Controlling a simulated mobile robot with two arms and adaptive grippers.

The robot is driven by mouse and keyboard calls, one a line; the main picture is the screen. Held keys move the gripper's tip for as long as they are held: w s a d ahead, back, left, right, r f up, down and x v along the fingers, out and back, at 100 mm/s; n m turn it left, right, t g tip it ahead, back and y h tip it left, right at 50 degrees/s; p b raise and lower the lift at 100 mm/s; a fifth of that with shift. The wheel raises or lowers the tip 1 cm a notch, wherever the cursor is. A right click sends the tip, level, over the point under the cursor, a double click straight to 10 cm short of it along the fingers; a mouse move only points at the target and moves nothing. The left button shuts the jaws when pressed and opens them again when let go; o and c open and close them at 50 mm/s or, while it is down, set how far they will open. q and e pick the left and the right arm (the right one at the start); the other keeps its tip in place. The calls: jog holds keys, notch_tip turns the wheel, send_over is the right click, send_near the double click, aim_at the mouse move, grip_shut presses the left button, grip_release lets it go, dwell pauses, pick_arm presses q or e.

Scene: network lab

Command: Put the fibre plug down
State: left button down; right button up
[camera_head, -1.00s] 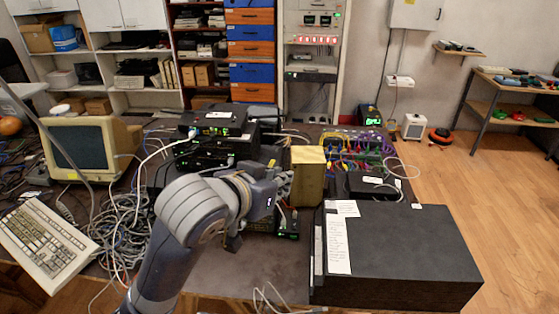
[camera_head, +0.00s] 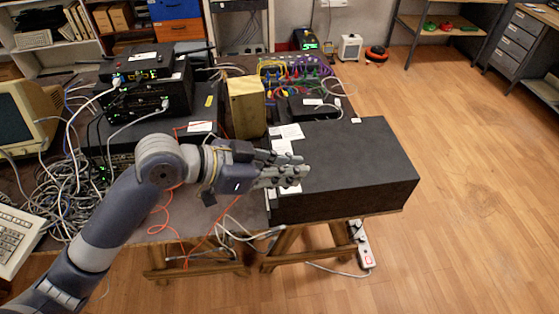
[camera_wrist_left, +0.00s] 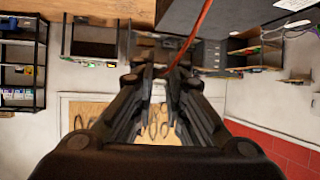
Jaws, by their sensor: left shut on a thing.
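My left gripper (camera_head: 298,172) reaches in from the left, its fingers level with the front left part of the black box (camera_head: 370,165). In the left wrist view the gripper (camera_wrist_left: 162,72) is shut, and an orange-red fibre cable (camera_wrist_left: 197,32) runs up from between its fingertips. The fibre plug itself is hidden between the fingers or too small to make out. In the head view the orange cable (camera_head: 160,212) loops below my forearm and over the table's front edge. My right gripper is not in view.
A tan box (camera_head: 246,108) stands behind my wrist. Stacked black network devices (camera_head: 150,95) and tangled grey cables (camera_head: 70,200) lie to the left. Papers (camera_head: 285,133) lie on the black box, whose top is otherwise mostly clear. A power strip (camera_head: 362,245) is below, by the table.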

pick_arm(q)
jog(key=shift+s+a+m+g+h, duration=0.2)
jog(key=shift+a+m+g, duration=0.3)
jog(key=shift+m+g, duration=0.25)
jog(key=shift+s+a+m+g+h, duration=0.1)
jog(key=shift+a+m+g+h, duration=0.1)
jog(key=shift+a+m+g, duration=0.45)
jog(key=shift+s+a+m+g+h, duration=0.2)
jog(key=shift+a+m+g, duration=0.15)
jog(key=shift+m+g, duration=0.5)
jog(key=s+a+f+n+t+y, duration=0.2)
jog(key=a+n+t, duration=0.4)
jog(key=a, duration=0.8)
jog(key=shift+s, duration=0.45)
jog(key=d+r+m+g+h, duration=0.1)
jog(key=d+r+m+g, duration=0.3)
jog(key=d, duration=0.3)
jog(key=d+r+m+g+h, duration=0.1)
jog(key=d+r+m+g, duration=0.25)
jog(key=d, duration=0.25)
jog(key=w+d+f+m+g+y, duration=0.1)
jog(key=w+d+f+m+g, duration=0.3)
jog(key=f+g, duration=0.1)
jog(key=shift+f+m, duration=0.2)
jog(key=shift+m, duration=0.1)
